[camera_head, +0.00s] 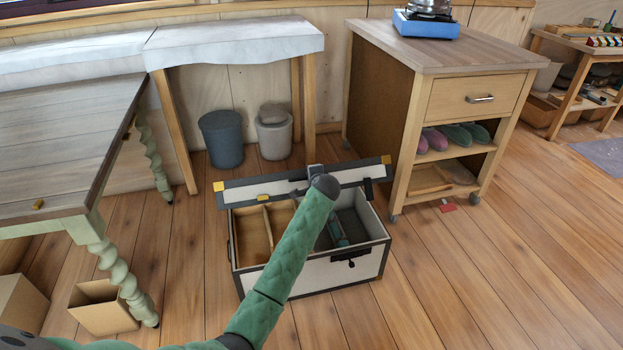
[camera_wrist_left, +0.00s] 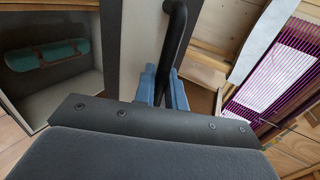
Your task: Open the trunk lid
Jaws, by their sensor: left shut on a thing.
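The trunk (camera_head: 310,280) is a white box with dark edges on the floor. Its lid (camera_head: 350,176) is raised above the back of the box and shows as a narrow white strip with yellow corners. The inside is visible, with wooden compartments at left and a grey one at right. My left gripper (camera_head: 314,171) is at the middle of the lid's edge, mostly hidden by my green arm. In the left wrist view its blue fingers (camera_wrist_left: 162,88) are shut on the black handle (camera_wrist_left: 175,40) of the lid. My right gripper is not in view.
A teal object (camera_head: 338,234) lies in the trunk; it also shows in the left wrist view (camera_wrist_left: 45,56). A wheeled wooden cabinet (camera_head: 440,110) stands behind at right. Two bins (camera_head: 222,140) stand under a cloth-covered table (camera_head: 235,40).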

